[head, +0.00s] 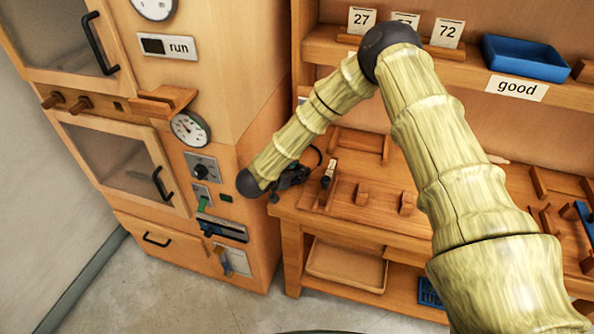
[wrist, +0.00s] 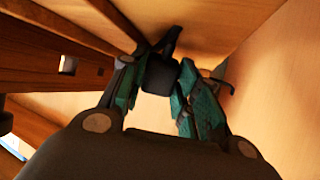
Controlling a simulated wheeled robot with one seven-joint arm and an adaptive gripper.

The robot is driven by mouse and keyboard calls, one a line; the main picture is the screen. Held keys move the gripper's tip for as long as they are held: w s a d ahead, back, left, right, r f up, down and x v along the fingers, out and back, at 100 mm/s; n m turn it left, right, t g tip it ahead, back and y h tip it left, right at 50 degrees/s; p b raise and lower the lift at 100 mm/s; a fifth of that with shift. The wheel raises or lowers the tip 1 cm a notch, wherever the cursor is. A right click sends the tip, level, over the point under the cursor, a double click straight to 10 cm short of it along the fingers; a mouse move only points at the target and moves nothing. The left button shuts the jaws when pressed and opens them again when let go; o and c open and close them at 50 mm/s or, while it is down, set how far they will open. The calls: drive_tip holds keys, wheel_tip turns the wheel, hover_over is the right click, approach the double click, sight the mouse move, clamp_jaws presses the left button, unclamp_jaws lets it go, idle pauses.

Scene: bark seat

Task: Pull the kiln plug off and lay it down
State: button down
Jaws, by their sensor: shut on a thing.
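My gripper (head: 299,174) is low beside the kiln's right side, at the left end of the wooden bench. In the wrist view my gripper (wrist: 160,86) has its dark green fingers closed on both sides of a small dark block, the kiln plug (wrist: 160,72). A pale wooden surface lies close behind the plug. I cannot tell whether the plug still touches it or stands clear. In the head view the plug cannot be made out apart from the gripper. The wooden kiln cabinet (head: 215,90) stands at the left, with doors, dials and switches.
The bench (head: 355,205) carries wooden blocks and a small dark upright object (head: 328,174) right of my gripper. A shelf above holds number cards and a blue tray (head: 525,58) over a "good" label (head: 517,88). A shallow wooden tray (head: 345,265) sits below.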

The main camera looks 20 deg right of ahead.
drive_tip(key=shift+f, duration=0.5)
drive_tip(key=c, duration=1)
unclamp_jaws()
drive_tip(key=v, duration=1.2)
drive_tip(key=shift+s+f, duration=0.1)
drive_tip(key=shift+f, duration=0.05)
